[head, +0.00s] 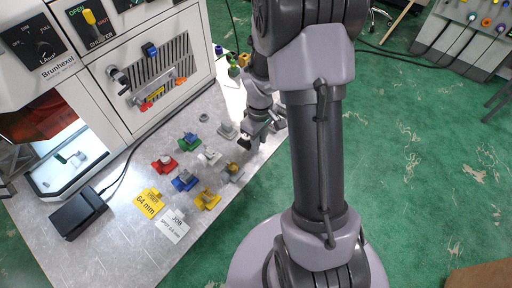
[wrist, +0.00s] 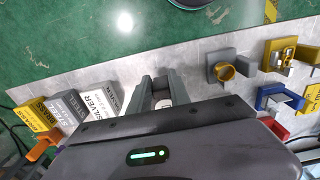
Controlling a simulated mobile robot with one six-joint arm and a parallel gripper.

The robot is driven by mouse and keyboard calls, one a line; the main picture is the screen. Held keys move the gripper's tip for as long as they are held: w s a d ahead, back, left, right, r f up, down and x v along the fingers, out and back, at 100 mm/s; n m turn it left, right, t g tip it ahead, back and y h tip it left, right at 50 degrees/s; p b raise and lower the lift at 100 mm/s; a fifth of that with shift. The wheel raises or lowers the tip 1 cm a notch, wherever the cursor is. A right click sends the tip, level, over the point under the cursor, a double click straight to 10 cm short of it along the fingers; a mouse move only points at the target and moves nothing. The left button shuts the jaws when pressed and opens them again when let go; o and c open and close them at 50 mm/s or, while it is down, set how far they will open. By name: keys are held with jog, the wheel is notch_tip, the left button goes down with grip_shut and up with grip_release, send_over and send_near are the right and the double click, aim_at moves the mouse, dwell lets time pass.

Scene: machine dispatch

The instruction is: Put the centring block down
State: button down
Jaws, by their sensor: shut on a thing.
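My gripper (wrist: 161,88) is low over the grey work table (head: 120,205), near its right edge in the head view (head: 250,141). Its two grey fingers are shut on a small grey piece, the centring block (wrist: 161,86), which shows only in part between them. Its underside is hidden, so I cannot tell whether it touches the table. A grey block with a brass ring (wrist: 223,70) stands apart to the right of the fingers in the wrist view; it also shows in the head view (head: 232,171).
Blocks in red (head: 164,164), blue (head: 185,181), green (head: 188,141), yellow (head: 207,198) and white (head: 209,157) stand close by. Boxes marked brass (wrist: 36,114), steel (wrist: 69,107) and silver (wrist: 100,97) are left of the fingers. A machine (head: 100,75) stands behind.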

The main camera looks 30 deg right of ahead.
notch_tip(320, 180, down, 3)
jog(key=shift+b, duration=0.4)
jog(key=shift+r, duration=0.15)
jog(key=c, duration=1.2)
grip_release()
